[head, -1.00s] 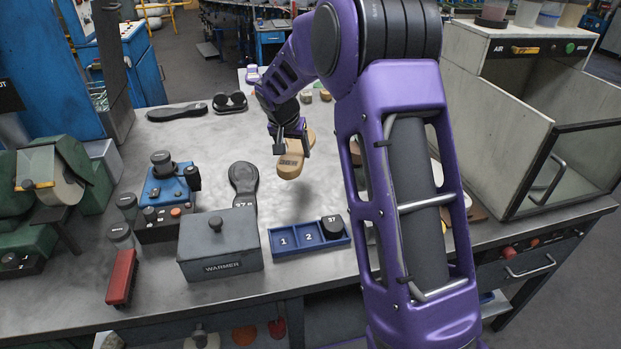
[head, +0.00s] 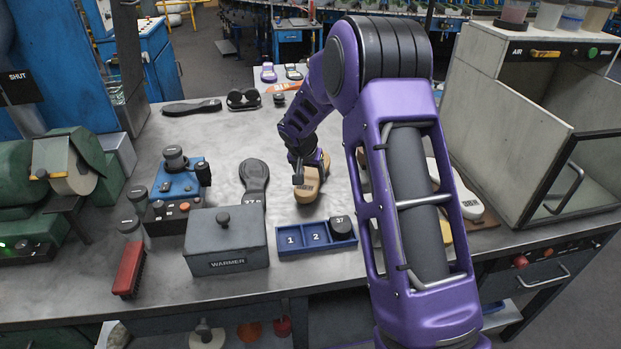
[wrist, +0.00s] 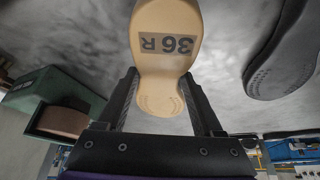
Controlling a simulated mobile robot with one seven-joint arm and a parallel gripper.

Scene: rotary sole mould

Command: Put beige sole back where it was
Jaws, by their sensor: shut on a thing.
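The beige sole (head: 308,189) is held in my gripper (head: 309,168) over the middle of the table, behind the blue numbered tray. In the wrist view the beige sole (wrist: 166,60) is marked "36 R" and my gripper's two fingers (wrist: 160,100) close on its narrow waist from both sides. Whether the sole touches the tabletop cannot be told. A dark sole (head: 254,176) lies to its left behind the warmer; a dark sole also shows at the right of the wrist view (wrist: 285,60).
The grey warmer box (head: 226,245) and the blue tray (head: 290,252) with a dark piece marked 37 (head: 342,227) stand in front. A pale sole (head: 468,205) lies right, partly behind my arm. The table behind the warmer is mostly clear (head: 225,140).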

